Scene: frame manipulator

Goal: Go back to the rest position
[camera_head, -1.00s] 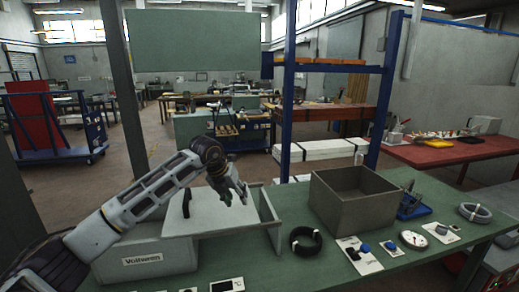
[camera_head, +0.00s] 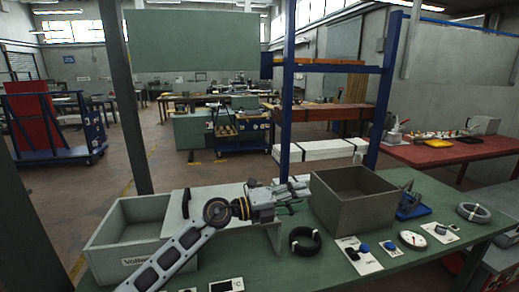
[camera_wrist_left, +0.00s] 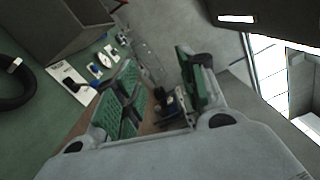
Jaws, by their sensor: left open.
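My left gripper (camera_head: 298,195) is in the middle of the head view, above the green bench, between the light grey lidded box and the dark grey bin. It is open, with nothing between its fingers. In the left wrist view its two green-padded fingers (camera_wrist_left: 162,85) stand apart. My left arm rises from the bottom edge across the front of the light grey box (camera_head: 103,246), which carries a "Voltwren" label and is open at its left. A light grey panel (camera_head: 180,212) with a black handle lies at its right, partly behind my arm. My right gripper is not in view.
The dark grey open bin (camera_head: 352,212) stands right of the gripper. A black ring (camera_head: 304,243), a dial gauge (camera_head: 412,240), a blue tray (camera_head: 412,212) and a grey ring (camera_head: 474,212) are on the green bench (camera_head: 370,277). A blue post (camera_head: 287,100) rises behind the gripper.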

